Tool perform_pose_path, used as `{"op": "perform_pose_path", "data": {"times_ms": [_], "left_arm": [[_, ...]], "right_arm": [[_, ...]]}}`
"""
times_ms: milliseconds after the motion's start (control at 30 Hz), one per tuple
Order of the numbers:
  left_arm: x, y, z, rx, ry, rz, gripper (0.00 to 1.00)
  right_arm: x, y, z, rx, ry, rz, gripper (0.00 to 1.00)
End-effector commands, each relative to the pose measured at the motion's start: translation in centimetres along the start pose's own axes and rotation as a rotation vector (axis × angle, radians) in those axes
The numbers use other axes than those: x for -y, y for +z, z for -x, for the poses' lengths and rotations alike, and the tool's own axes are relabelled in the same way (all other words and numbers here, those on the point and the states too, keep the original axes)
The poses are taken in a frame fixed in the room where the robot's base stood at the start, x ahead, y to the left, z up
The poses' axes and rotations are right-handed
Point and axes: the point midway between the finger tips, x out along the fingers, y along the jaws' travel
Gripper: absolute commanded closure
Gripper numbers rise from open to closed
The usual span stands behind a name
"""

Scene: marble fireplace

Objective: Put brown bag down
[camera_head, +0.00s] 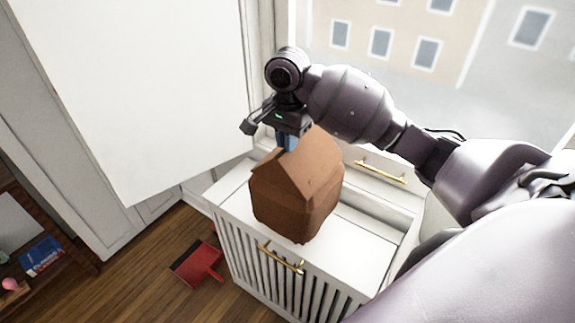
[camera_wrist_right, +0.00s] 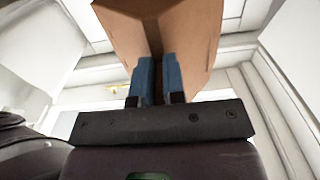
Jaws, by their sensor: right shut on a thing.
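The brown bag (camera_head: 296,195) is a closed, house-shaped bag. In the head view it hangs upright from my right gripper (camera_head: 288,143), over a white cabinet with a slatted front (camera_head: 233,185). My right gripper is shut on the bag's top fold. In the right wrist view the two blue fingers (camera_wrist_right: 157,78) press on the brown bag (camera_wrist_right: 190,30). The bag's bottom overlaps the white top in the picture, and I cannot tell whether it touches. My left gripper is not in view.
An open drawer-like recess (camera_head: 378,212) lies right of the bag, with a gold handle (camera_head: 380,171) behind it. A large white panel (camera_head: 150,90) stands at left. A red dustpan (camera_head: 197,262) lies on the wooden floor. A window is behind my right arm.

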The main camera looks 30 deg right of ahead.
Motion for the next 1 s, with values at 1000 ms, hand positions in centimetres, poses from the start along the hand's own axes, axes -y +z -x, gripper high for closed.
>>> {"op": "perform_pose_path", "data": {"times_ms": [1000], "left_arm": [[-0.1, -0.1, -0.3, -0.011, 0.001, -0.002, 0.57]], "right_arm": [[0.1, 0.0, -6.7, -0.001, -0.003, 0.001, 1.0]]}}
